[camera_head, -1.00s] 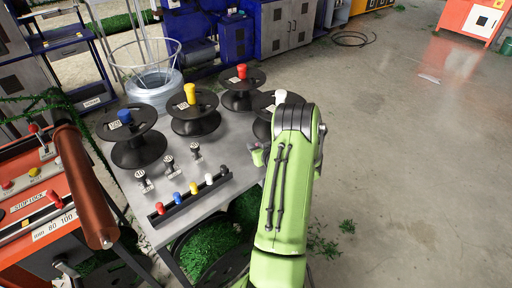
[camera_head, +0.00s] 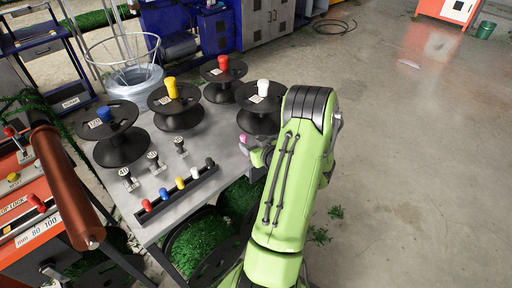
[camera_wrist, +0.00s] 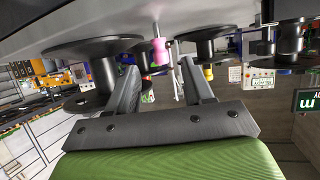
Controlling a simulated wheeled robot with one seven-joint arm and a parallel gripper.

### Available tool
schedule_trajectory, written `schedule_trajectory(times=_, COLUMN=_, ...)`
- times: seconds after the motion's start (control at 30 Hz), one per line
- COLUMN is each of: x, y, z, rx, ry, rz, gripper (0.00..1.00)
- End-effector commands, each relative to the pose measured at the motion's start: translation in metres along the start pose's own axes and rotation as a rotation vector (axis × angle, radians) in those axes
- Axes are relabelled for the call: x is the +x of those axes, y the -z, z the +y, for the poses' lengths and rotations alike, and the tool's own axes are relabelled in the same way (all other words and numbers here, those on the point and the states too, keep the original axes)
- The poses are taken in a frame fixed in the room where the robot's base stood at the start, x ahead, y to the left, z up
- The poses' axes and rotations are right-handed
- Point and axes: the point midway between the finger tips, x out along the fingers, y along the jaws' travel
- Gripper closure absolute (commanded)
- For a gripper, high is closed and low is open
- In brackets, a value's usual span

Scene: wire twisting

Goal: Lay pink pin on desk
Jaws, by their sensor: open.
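The pink pin (camera_head: 243,138) shows at the right edge of the grey desk (camera_head: 205,207), partly hidden beside my arm. In the wrist view, which is upside down, the pink pin (camera_wrist: 160,52) appears upright at the desk surface (camera_wrist: 215,10). My gripper (camera_wrist: 159,66) is open, with one finger on each side of the pin in the picture. A gap shows between the pin and each finger, and I cannot tell how far beyond the fingertips it is. In the head view my arm mostly hides the gripper.
Black spools with blue (camera_head: 103,113), yellow (camera_head: 171,87), red (camera_head: 223,62) and white (camera_head: 263,87) pins stand on the desk. A black rack (camera_head: 178,193) of coloured pins lies at the front. Several small stamp-like tools stand behind it. Open floor lies to the right.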

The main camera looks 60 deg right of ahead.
Motion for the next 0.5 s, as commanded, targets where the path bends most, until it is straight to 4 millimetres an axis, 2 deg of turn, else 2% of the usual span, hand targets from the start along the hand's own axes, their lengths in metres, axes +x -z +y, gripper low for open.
schedule_trajectory(times=0.03, x=-0.011, y=-0.001, z=0.001, rx=0.005, ry=-0.004, rz=0.002, gripper=0.49)
schedule_trajectory(times=0.17, x=-0.029, y=0.000, z=0.000, rx=0.003, ry=-0.001, rz=0.001, gripper=0.49)
schedule_trajectory(times=0.4, x=-0.034, y=0.002, z=-0.003, rx=-0.004, ry=0.009, rz=0.002, gripper=0.49)
schedule_trajectory(times=0.47, x=-0.032, y=0.009, z=-0.017, rx=-0.020, ry=0.049, rz=-0.003, gripper=0.49)
schedule_trajectory(times=0.5, x=-0.029, y=0.018, z=-0.036, rx=-0.040, ry=0.101, rz=-0.011, gripper=0.49)
